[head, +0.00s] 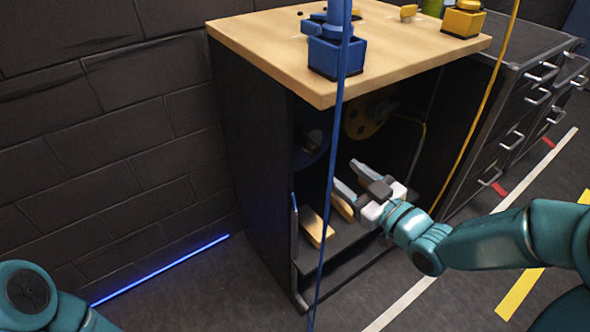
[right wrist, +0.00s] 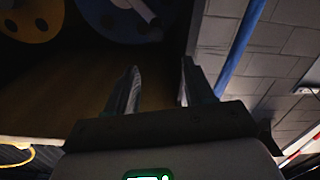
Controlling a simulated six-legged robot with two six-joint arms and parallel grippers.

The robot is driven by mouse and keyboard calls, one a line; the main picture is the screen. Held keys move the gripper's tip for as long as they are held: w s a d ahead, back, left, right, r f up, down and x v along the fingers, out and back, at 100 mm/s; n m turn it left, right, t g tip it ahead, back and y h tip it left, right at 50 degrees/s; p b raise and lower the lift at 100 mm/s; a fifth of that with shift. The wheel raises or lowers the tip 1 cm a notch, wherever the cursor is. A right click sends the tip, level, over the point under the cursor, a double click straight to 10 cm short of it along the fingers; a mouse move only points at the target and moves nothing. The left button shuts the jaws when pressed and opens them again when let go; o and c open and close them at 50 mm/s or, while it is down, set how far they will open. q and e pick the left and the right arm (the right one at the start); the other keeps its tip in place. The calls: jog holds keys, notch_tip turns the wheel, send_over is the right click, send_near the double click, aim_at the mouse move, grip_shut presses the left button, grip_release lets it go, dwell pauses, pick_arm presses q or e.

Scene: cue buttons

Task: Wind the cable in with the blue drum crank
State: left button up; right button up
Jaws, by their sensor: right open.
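The blue drum (head: 311,150) sits inside the dark cabinet on the left, mostly in shadow. It shows at the top of the right wrist view (right wrist: 112,24), with a pale rod-like piece (right wrist: 146,12) at its face that may be the crank. The blue cable (head: 335,130) hangs down in front of the cabinet and shows at the right in the right wrist view (right wrist: 240,48). My right gripper (head: 352,178) reaches into the cabinet's open front, below and right of the blue drum. Its fingers are apart and empty. My left gripper is out of view.
A yellow drum (head: 364,118) with holes stands beside the blue one, with a yellow cable (head: 480,90) at the right. Blue (head: 335,57) and yellow (head: 463,22) blocks stand on the wooden top (head: 265,40). Wooden pieces (head: 315,228) lie on the cabinet floor. Drawers (head: 515,100) stand right.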

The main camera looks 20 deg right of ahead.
aim_at(306, 143)
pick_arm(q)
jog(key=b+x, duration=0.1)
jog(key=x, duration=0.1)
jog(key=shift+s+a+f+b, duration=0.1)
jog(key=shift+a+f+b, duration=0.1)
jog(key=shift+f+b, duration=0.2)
pick_arm(e)
jog(key=x, duration=1)
jog(key=d+f+x, duration=0.1)
jog(key=x, duration=0.4)
jog(key=shift+w+a+f, duration=0.15)
jog(key=shift+w, duration=0.25)
grip_shut()
